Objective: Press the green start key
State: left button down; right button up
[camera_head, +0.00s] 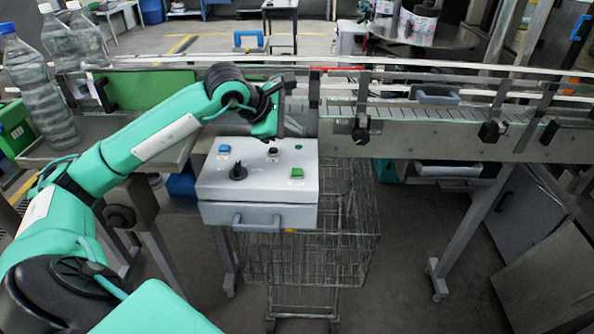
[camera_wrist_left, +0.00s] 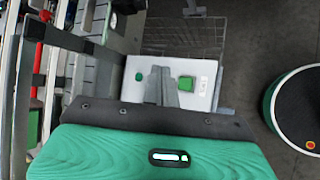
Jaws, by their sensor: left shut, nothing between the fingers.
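The green start key (camera_head: 297,172) is a square key on the front right of the sloped top of the grey control box (camera_head: 212,184). In the left wrist view the green key (camera_wrist_left: 186,83) shows just right of the fingers, beside a white label. My left gripper (camera_head: 275,137) is at the back edge of the box top, behind the key. It is shut and empty. Its fingers (camera_wrist_left: 160,72) point towards the panel; their gap from it cannot be told. My right gripper is in neither view.
The box also bears a blue key (camera_head: 224,149), a black knob (camera_head: 238,174), a black button (camera_head: 273,151) and a small green lamp (camera_head: 298,147). A conveyor (camera_head: 430,128) runs behind. A wire basket (camera_head: 345,230) stands below. Bottles (camera_head: 38,95) stand at left.

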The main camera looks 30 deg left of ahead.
pick_arm(q)
jog(key=b, duration=0.2)
send_over(292, 172)
notch_tip(292, 172, down, 5)
jog(key=shift+d+f, duration=0.1)
notch_tip(292, 172, down, 3)
jog(key=shift+r+b, duration=0.15)
jog(key=shift+b, duration=1.1)
jog(key=shift+f+b, duration=0.35)
jog(key=shift+f, duration=0.1)
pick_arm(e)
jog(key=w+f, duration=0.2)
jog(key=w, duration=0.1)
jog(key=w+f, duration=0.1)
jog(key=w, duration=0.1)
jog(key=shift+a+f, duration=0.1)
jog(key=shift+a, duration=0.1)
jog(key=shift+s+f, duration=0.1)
pick_arm(q)
jog(key=shift+f+b, duration=0.4)
jog(key=shift+b, duration=0.35)
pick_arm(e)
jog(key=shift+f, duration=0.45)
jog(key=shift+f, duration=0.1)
